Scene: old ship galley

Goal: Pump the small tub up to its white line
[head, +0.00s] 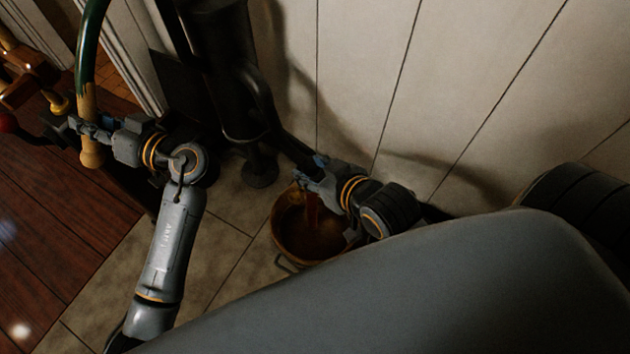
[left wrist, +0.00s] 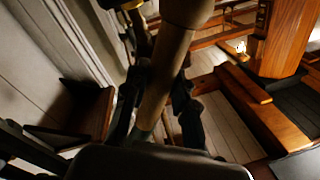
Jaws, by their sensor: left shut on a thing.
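The dark pump (head: 222,70) stands against the panelled wall in the head view. Its curved green lever (head: 90,45) ends in a wooden handle (head: 91,155). My left gripper (head: 84,126) is shut on this handle; the left wrist view shows the wooden grip (left wrist: 172,70) between the fingers. The small tub (head: 281,238) stands on the floor below the pump's spout (head: 292,147). Its inside looks brown and shadowed; I cannot make out a level or the white line. My right gripper (head: 308,176) is over the tub's far rim by the spout's end; its finger opening is unclear.
The pale wall (head: 450,90) is close behind the pump and tub. Tiled floor (head: 215,230) lies free between my left arm and the tub. My own body hides the lower right.

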